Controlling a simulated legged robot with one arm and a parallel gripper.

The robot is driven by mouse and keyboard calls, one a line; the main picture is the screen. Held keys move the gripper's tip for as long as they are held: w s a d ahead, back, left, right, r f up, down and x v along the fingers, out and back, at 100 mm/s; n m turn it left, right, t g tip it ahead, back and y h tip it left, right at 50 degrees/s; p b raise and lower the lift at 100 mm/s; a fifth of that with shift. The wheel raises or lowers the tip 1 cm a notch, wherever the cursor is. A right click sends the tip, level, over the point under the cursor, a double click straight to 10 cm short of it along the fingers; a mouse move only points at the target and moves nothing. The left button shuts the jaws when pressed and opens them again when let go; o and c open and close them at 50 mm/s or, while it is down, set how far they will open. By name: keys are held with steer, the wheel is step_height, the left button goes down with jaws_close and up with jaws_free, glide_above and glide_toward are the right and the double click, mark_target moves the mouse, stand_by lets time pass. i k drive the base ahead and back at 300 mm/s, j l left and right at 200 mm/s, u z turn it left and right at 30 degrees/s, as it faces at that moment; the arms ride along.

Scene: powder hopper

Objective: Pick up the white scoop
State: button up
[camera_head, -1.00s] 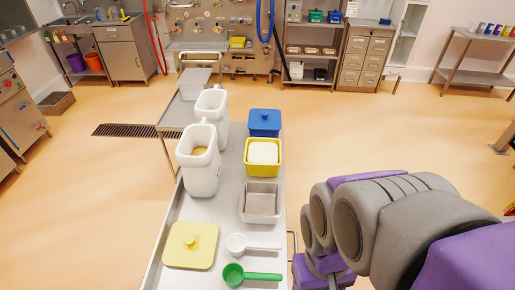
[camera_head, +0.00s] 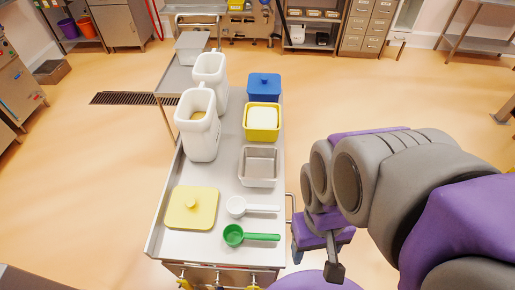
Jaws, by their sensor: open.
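The white scoop (camera_head: 237,206) lies on the steel cart top (camera_head: 206,243), its handle pointing right toward the cart's edge. It lies just above the green scoop (camera_head: 234,235) and right of the yellow lid (camera_head: 192,208). My gripper (camera_head: 318,262) hangs off the cart's right side, to the right of and below the scoops. One dark fingertip shows plainly there and the gripper is open and empty. My purple and grey arm covers the right of the view.
Two tall white containers (camera_head: 200,130) stand on the left. A side handle (camera_head: 291,208) sticks out at right. Floor around is clear.

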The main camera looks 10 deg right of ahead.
mark_target(237, 206)
steer(key=k+j+z, duration=0.1)
steer(key=j+z, duration=0.15)
steer(key=z, duration=0.25)
steer(key=k+j+z, duration=0.15)
steer(key=z, duration=0.3)
steer(key=k+j+z, duration=0.2)
steer(key=z, duration=0.3)
